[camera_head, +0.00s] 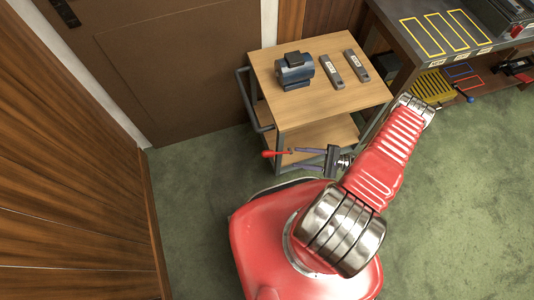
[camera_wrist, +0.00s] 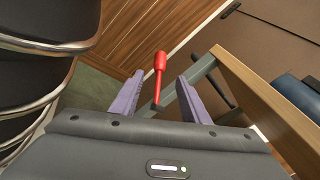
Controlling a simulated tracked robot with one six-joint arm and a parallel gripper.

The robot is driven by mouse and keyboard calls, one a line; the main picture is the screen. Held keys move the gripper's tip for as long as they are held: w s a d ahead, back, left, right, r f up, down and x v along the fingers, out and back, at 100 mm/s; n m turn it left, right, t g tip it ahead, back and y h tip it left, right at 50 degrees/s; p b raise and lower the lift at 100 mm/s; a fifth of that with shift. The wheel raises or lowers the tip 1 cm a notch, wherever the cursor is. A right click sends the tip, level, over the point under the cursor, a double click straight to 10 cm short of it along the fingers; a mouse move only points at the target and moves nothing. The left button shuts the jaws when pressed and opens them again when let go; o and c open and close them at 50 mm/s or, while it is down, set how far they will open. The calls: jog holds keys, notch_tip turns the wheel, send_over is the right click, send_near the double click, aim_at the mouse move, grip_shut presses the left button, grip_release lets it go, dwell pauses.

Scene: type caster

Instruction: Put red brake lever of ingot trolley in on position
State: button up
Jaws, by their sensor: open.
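The ingot trolley (camera_head: 318,107) stands ahead with a wooden top and a lower shelf. My gripper (camera_head: 288,158) is low beside the trolley's near end, with purple fingers pointing left at the lever. In the wrist view my gripper (camera_wrist: 161,80) is open, and the lever's lower part appears between the fingers with gaps on both sides.
A dark bench (camera_head: 410,30) with yellow outlines stands at right. A brown door (camera_head: 180,60) and wood wall (camera_head: 70,160) are left. Green floor is free between wall and trolley.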

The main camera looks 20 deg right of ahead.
aim_at(274, 155)
jog(key=shift+a, duration=0.1)
jog(key=shift+x, duration=6.85)
jog(key=shift+c, duration=0.4)
grip_shut()
jog(key=shift+a, duration=0.25)
jog(key=shift+d, duration=0.3)
